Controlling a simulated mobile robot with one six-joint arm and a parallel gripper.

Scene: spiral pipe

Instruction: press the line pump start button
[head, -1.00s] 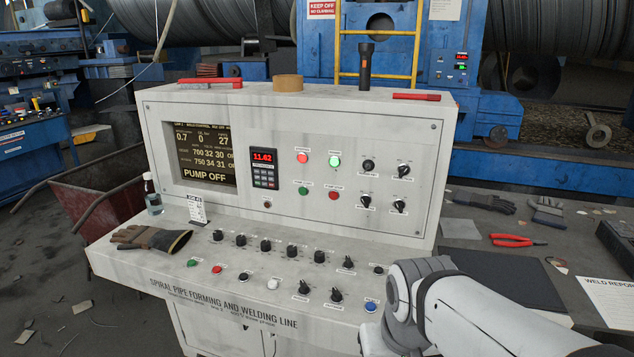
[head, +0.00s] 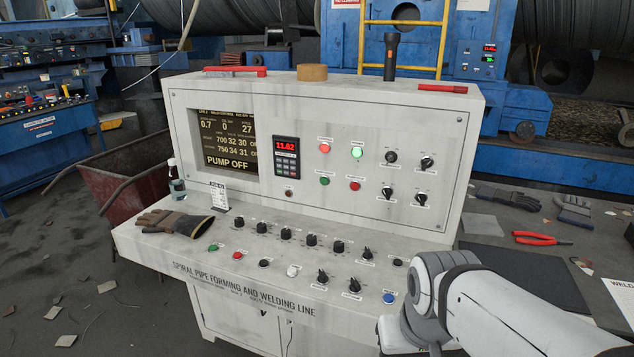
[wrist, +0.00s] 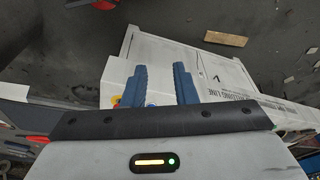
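The grey control console (head: 150,245) stands ahead, and its screen (head: 228,150) reads PUMP OFF. On its upright panel a dark green button (head: 324,181) sits beside a red button (head: 355,186), below a lit red button (head: 324,148) and a lit green one (head: 357,152). A green button (head: 213,247) and a red button (head: 238,254) are on the sloped desk. The labels are too small to read surely. My gripper (wrist: 160,68) shows two blue fingers apart with nothing between them, near the console's corner. In the head view my arm hides the fingers.
A work glove (head: 170,222), a bottle (head: 177,187) and a small card (head: 219,196) are on the console's left. A flashlight (head: 390,58) and tape roll (head: 312,72) stand on top. Red pliers (head: 540,239) lie on the right bench. Several knobs crowd the sloped desk.

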